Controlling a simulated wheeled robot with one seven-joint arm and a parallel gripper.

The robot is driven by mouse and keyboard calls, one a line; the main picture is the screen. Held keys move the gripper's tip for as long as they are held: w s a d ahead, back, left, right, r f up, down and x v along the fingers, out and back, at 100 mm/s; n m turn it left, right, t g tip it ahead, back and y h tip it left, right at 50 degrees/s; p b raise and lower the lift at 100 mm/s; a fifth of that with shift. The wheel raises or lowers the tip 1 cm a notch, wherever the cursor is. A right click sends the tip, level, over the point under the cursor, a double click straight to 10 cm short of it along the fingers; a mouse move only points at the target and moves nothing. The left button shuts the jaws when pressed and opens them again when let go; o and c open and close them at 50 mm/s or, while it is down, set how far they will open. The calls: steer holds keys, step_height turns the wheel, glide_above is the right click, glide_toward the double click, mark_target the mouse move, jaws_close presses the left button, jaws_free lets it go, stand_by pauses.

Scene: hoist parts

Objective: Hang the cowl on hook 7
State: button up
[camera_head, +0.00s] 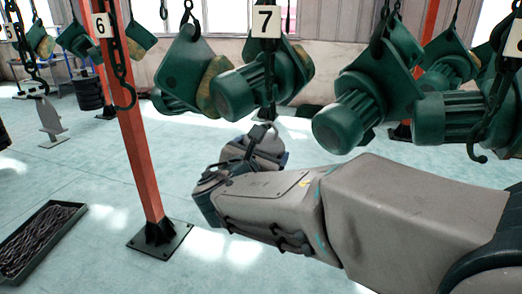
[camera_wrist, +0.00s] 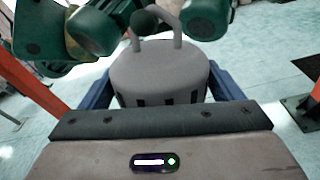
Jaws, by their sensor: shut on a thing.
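The cowl (camera_wrist: 158,72) is a grey, rounded drum with dark slots low on its side and a loop handle on top. My gripper (camera_wrist: 160,92) is shut on it, with a blue finger on each side. In the head view the cowl (camera_head: 262,146) shows partly behind my wrist, its handle upward. The number 7 plate (camera_head: 265,21) hangs above it, in front of green motor-like parts. Hook 7 (camera_head: 268,108) is hard to make out against those parts, just above the handle. I see the cowl's handle and the hook as close, but cannot tell whether they touch.
Green hoist parts (camera_head: 365,105) hang at right, close above my arm. A red post (camera_head: 140,130) with plate 6 (camera_head: 102,25) and a bare hook (camera_head: 123,95) stands at left. A black tray of chain (camera_head: 38,240) lies on the floor at lower left.

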steer(key=o, duration=1)
steer(key=shift+o, duration=0.2)
steer(key=b+v, duration=0.2)
steer(key=v, duration=1.1)
steer(key=s+d+f+m+g+h, duration=0.1)
steer(key=s+d+f+m+g, duration=0.2)
steer(key=d+f+m+g, duration=0.85)
steer(key=s+d+f+m+y, duration=0.3)
steer(key=f+m, duration=0.1)
steer(key=m, duration=0.5)
steer(key=s+d+f+m+g+y, duration=0.1)
steer(key=s+d+f+m+y, duration=0.2)
steer(key=m, duration=0.6)
step_height(320, 180, down, 2)
steer(key=shift+s+f, duration=0.1)
steer(key=shift+s, duration=0.35)
